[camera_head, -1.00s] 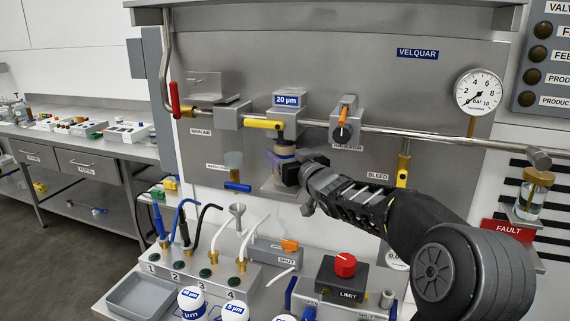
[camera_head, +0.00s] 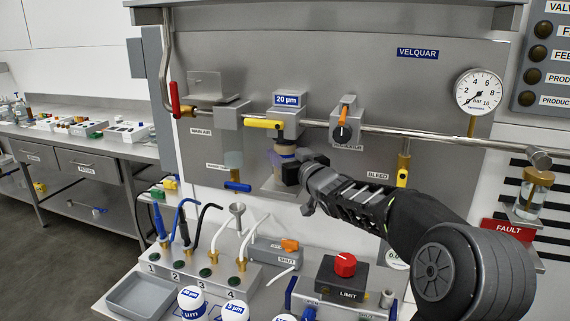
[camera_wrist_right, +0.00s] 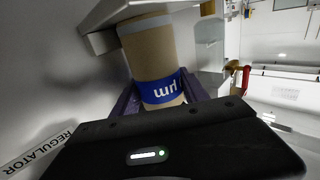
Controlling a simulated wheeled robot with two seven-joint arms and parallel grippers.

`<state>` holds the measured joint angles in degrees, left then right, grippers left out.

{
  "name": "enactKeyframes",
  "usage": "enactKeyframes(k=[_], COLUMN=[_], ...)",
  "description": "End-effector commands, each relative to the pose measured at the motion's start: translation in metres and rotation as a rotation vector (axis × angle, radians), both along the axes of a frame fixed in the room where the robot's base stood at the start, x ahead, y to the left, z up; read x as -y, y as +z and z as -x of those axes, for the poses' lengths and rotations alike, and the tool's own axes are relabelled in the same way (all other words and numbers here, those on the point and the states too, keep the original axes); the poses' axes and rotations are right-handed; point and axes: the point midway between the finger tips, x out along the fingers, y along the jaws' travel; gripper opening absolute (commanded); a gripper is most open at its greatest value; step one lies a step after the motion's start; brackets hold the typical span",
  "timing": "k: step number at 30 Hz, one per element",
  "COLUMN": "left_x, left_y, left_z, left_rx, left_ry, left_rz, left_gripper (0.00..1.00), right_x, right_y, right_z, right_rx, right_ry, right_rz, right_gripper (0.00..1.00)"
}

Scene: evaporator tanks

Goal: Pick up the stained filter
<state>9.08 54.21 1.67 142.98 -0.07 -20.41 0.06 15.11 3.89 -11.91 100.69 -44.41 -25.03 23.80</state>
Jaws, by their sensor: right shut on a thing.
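The stained filter is a tan-brown cylinder with a blue printed band. In the head view the filter (camera_head: 284,151) sits upright just under the grey housing head (camera_head: 287,118) labelled 20 µm. My right gripper (camera_head: 281,160) comes from the right and is shut around it. In the right wrist view the filter (camera_wrist_right: 150,50) stands between the two purplish fingers (camera_wrist_right: 160,97), which press on either side of the blue band. My left gripper is not in view.
A steel pipe (camera_head: 400,133) runs across the panel, with a yellow handle (camera_head: 263,124) and an orange-handled regulator valve (camera_head: 343,120) close by. A small clear cup (camera_head: 233,160) is left of the filter.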

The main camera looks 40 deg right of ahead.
Motion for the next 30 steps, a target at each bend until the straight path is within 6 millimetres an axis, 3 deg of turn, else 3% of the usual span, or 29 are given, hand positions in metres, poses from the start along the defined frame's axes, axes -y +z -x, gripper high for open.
enactKeyframes(k=[10,15,23,30], left_x=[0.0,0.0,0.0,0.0], left_y=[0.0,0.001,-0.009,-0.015], left_z=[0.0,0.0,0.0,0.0], left_rx=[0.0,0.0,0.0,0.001], left_ry=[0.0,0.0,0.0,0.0], left_rz=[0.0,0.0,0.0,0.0], left_gripper=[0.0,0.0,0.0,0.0], right_x=[0.0,0.0,-0.007,-0.016], right_y=[0.005,0.018,0.015,0.017], right_z=[0.0,0.0,0.039,0.089], right_rx=[0.002,0.004,0.003,0.005], right_ry=[0.001,0.002,0.0,0.001], right_rz=[0.001,0.003,0.002,0.002], right_gripper=[0.05,0.05,0.05,0.05])
